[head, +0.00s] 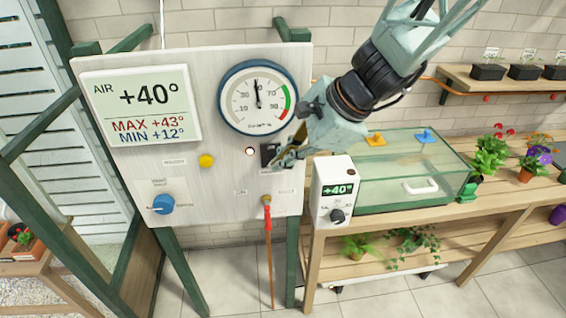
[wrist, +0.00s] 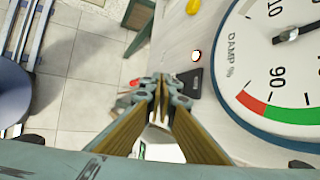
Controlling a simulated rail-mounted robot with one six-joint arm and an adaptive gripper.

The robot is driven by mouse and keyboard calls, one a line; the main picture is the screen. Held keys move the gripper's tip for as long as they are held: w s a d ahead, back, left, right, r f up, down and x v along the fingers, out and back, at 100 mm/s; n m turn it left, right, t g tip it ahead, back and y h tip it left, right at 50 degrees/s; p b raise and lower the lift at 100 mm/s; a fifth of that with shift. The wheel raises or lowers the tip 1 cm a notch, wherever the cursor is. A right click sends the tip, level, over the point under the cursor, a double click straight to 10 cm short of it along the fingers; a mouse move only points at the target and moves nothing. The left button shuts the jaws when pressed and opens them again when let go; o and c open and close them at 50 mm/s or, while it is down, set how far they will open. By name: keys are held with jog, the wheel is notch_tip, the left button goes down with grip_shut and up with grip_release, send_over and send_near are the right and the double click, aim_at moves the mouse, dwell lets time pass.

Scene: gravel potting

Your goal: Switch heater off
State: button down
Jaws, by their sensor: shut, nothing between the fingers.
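A black switch plate (head: 267,154) sits on the pale control panel (head: 215,180), below the round damp gauge (head: 258,97). It also shows in the wrist view (wrist: 192,83); no readable label tells whether it is the heater's. A small round lamp (head: 250,151) beside it looks bright white with a reddish rim; the wrist view shows it too (wrist: 196,55). My gripper (head: 278,163) is shut and empty, with its fingertips close to the switch plate and partly covering it in the head view. In the wrist view the fingertips (wrist: 157,84) appear just beside the plate; contact cannot be told.
The panel also has an air display (head: 140,97) reading +40°, a yellow button (head: 206,161), a blue knob (head: 162,204) and a red-handled lever (head: 267,212). A white control box (head: 333,190) and glass case (head: 400,175) stand on the bench at the right, near my gripper.

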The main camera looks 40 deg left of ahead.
jog(key=shift+s+d+f+b, duration=0.1)
jog(key=shift+f+b, duration=0.3)
jog(key=shift+b, duration=0.05)
jog(key=shift+s+d+f+b, duration=0.15)
jog(key=shift+d+f+b, duration=0.05)
jog(key=shift+f+b, duration=0.5)
jog(key=shift+r, duration=0.15)
jog(key=shift+r+p, duration=0.55)
jog(key=shift+r, duration=0.1)
jog(key=w+d+r, duration=0.2)
jog(key=d, duration=1.1)
jog(key=shift+d+r, duration=0.25)
dwell(0.5)
